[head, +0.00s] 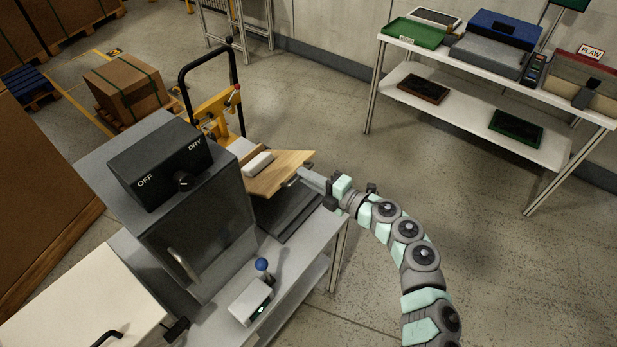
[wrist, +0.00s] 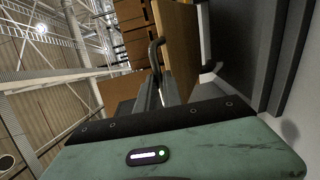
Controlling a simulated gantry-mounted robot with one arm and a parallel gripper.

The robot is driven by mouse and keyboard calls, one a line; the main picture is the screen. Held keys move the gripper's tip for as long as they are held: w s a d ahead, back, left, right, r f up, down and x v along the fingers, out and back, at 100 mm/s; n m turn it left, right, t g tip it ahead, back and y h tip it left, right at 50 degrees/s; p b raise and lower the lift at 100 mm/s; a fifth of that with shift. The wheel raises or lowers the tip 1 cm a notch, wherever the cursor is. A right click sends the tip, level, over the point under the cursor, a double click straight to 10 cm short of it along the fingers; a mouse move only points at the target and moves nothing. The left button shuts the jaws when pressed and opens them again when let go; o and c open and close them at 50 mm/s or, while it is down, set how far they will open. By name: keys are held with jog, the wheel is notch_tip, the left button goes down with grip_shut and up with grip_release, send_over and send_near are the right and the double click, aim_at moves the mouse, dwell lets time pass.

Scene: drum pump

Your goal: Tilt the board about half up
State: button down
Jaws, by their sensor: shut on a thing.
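The board (head: 285,178) is a light wooden plate beside the grey cabinet, lifted at an angle above a dark grey base (head: 290,215). A white block (head: 257,163) lies on it. My gripper (head: 305,175) reaches in from the right and is shut at the board's near right edge. In the wrist view the board (wrist: 178,45) stands apart from the grey base. A dark bar handle (wrist: 153,52) on it runs down to between my fingers (wrist: 155,95); the exact grip is partly hidden. The tilt angle is hard to judge.
The cabinet (head: 205,220) with an OFF/DRY knob stands left of the board. A small white box with a blue knob (head: 262,265) is in front. A yellow pallet truck (head: 215,110) stands behind. The floor to the right is clear up to the white shelf table (head: 480,115).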

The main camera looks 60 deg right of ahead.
jog(key=c, duration=1.8)
grip_release()
jog(key=s, duration=0.3)
jog(key=s+a, duration=0.1)
jog(key=s, duration=0.3)
jog(key=s+r, duration=0.1)
jog(key=s, duration=0.2)
jog(key=shift+s+a+p, duration=0.25)
jog(key=shift+a+p, duration=0.05)
jog(key=shift+a, duration=0.05)
